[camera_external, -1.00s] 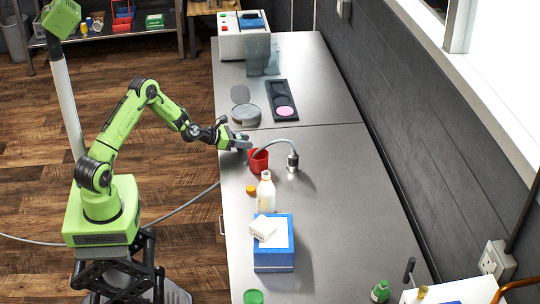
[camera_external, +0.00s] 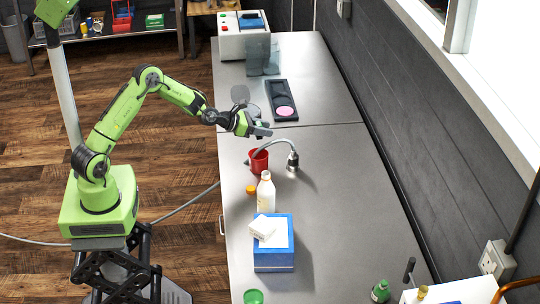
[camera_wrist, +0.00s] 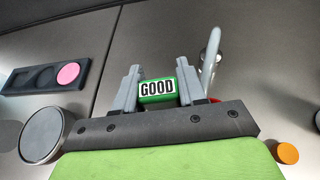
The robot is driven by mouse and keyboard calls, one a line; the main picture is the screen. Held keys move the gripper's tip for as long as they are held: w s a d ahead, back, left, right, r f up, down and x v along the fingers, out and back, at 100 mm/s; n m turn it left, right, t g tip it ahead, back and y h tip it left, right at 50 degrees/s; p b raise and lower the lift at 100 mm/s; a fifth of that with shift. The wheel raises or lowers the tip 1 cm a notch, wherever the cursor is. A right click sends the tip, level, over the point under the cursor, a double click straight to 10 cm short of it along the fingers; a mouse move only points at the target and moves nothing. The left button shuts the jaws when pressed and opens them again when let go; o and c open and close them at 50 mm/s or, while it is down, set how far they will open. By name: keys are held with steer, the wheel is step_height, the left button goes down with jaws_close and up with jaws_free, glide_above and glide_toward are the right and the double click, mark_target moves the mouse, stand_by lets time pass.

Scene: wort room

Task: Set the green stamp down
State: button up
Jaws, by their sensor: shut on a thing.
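In the wrist view the green stamp (camera_wrist: 157,92) sits between the two grey fingers of my gripper (camera_wrist: 157,88), its white "GOOD" label facing the camera. My gripper (camera_external: 262,129) is shut on the stamp and is held above the steel bench (camera_external: 330,155) in the external view, behind the red cup (camera_external: 259,160). There the stamp is too small and covered to make out clearly.
A bent metal tube (camera_external: 293,158) stands by the red cup. An orange cap (camera_external: 251,190), a white bottle (camera_external: 266,192) and a blue box (camera_external: 273,262) are nearer. A round grey tin (camera_wrist: 42,134) is left of my gripper.

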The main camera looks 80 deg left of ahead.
steer(key=w+d+h+p, duration=0.1)
steer(key=w+d+p, duration=0.1)
steer(key=w+d, duration=0.55)
steer(key=m+p, duration=0.1)
steer(key=p, duration=0.1)
glide_above(297, 192)
steer(key=a, duration=0.1)
steer(key=f, duration=0.6)
steer(key=d+f, duration=0.1)
steer(key=f, duration=0.2)
steer(key=shift+w+f, duration=0.15)
steer(key=shift+f, duration=0.2)
steer(key=shift+f, duration=0.2)
steer(key=o, duration=1.1)
steer(key=shift+r, duration=0.1)
